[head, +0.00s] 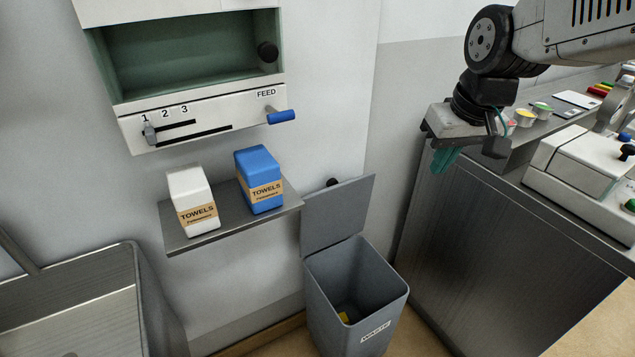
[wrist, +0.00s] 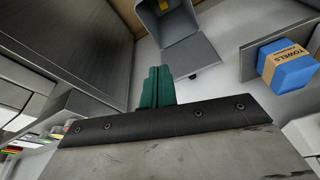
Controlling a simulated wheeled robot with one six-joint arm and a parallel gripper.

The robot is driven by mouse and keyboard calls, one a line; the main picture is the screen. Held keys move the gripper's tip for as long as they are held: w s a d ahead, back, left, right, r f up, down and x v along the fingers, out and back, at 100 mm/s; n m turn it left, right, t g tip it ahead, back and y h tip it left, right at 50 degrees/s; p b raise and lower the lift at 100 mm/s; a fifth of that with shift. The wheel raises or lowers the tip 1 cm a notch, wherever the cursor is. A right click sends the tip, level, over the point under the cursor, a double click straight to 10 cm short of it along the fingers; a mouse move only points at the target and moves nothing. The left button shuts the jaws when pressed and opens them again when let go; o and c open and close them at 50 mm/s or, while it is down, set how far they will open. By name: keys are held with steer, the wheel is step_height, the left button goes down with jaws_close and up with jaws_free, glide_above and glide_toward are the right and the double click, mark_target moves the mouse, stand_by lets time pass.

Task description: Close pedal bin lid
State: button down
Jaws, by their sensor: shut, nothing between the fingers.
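The grey pedal bin (head: 357,290), labelled WASTE, stands on the floor with its lid (head: 338,212) raised upright at the back, near the wall. A small yellow item (head: 344,317) lies inside the bin. In the wrist view the open lid (wrist: 190,55) and part of the bin (wrist: 160,8) show beyond the fingers. My gripper (head: 446,160) has green fingers and is shut and empty. It is up and to the right of the lid, by the corner of the metal counter, apart from the lid. The fingers also show in the wrist view (wrist: 156,88).
A steel shelf (head: 236,228) with a white towel pack (head: 192,200) and a blue towel pack (head: 259,180) is left of the lid. The steel counter (head: 480,240) with a white machine (head: 582,165) stands right of the bin. A sink (head: 80,300) is at lower left.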

steer(key=w+a+f+n+t+y, duration=0.1)
steer(key=w+a+f+n, duration=0.1)
steer(key=w+a+f, duration=0.65)
steer(key=w+a+f+n, duration=0.1)
steer(key=w+a+f, duration=0.4)
steer(key=w+a, duration=0.5)
steer(key=x, duration=0.3)
steer(key=a+x, duration=0.1)
steer(key=x, duration=0.3)
steer(key=a+x, duration=0.1)
steer(key=x, duration=0.2)
steer(key=shift+s, duration=0.1)
steer(key=shift+s, duration=0.1)
